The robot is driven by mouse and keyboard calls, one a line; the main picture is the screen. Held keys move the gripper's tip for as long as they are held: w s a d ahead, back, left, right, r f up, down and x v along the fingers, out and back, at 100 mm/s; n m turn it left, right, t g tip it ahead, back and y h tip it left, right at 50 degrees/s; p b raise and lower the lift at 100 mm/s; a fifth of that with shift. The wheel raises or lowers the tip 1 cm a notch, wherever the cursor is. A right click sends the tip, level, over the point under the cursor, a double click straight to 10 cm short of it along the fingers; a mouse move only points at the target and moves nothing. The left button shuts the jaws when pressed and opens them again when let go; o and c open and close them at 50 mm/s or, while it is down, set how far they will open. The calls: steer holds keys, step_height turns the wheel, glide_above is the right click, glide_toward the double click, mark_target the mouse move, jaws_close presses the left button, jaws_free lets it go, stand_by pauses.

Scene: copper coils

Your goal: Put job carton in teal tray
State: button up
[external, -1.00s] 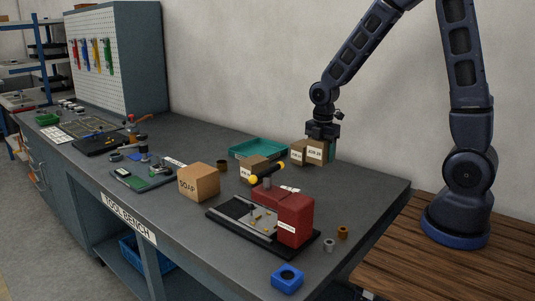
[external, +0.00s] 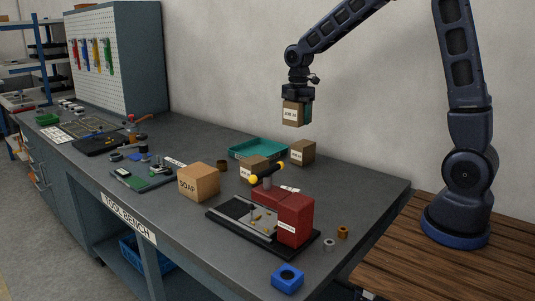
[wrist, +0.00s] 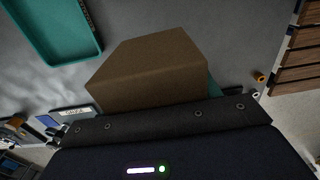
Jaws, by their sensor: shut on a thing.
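The job carton (external: 292,114), a small brown box with a white label, is in my gripper (external: 300,108), held well above the bench in the external view. My gripper is shut on it. In the wrist view the carton (wrist: 150,68) fills the middle and hides part of what lies below. The teal tray (external: 257,148) lies on the bench towards the wall, below and to the left of the carton. It also shows at the upper left of the wrist view (wrist: 58,62), and the part of its inside in sight looks empty.
Another labelled carton (external: 302,152) stands right of the tray, and one more (external: 253,167) stands in front of it. A SOAP box (external: 198,182), a red block fixture (external: 290,217) with a yellow-tipped black tool, and a blue block (external: 287,279) stand nearer the front.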

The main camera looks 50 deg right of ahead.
steer(key=w+d, duration=0.4)
steer(key=w, duration=1.2)
glide_above(258, 151)
steer(key=s+a, duration=0.2)
steer(key=f, duration=0.1)
step_height(258, 151, down, 20)
steer(key=shift+f, duration=0.1)
steer(key=o, duration=1.1)
